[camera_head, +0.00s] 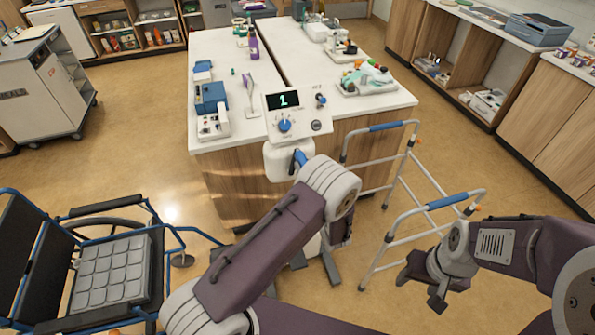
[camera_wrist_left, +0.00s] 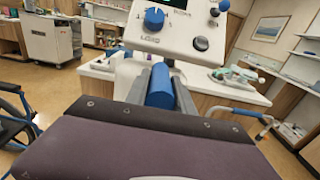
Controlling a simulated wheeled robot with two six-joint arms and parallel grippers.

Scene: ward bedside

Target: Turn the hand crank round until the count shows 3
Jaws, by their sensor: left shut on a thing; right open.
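The white panel (camera_head: 301,123) stands at the front of the counter, and its display (camera_head: 283,100) reads 1. A blue dial (camera_head: 284,126) is below the display; it also shows in the left wrist view (camera_wrist_left: 154,18). The blue crank handle (camera_head: 300,158) is at the front of the white housing under the panel. In the left wrist view the handle (camera_wrist_left: 160,88) lies between the two grey fingers of my left gripper (camera_wrist_left: 160,82), which is shut on it. My left arm hides much of the crank in the head view. My right gripper (camera_head: 438,291) is open and empty, low at the right.
A walker (camera_head: 399,235) with blue grips stands right of the crank, close to my right arm. A wheelchair (camera_head: 100,262) is at the left. Blue-and-white devices (camera_head: 211,103) and a tray of items (camera_head: 367,88) sit on the counter. Floor between wheelchair and counter is clear.

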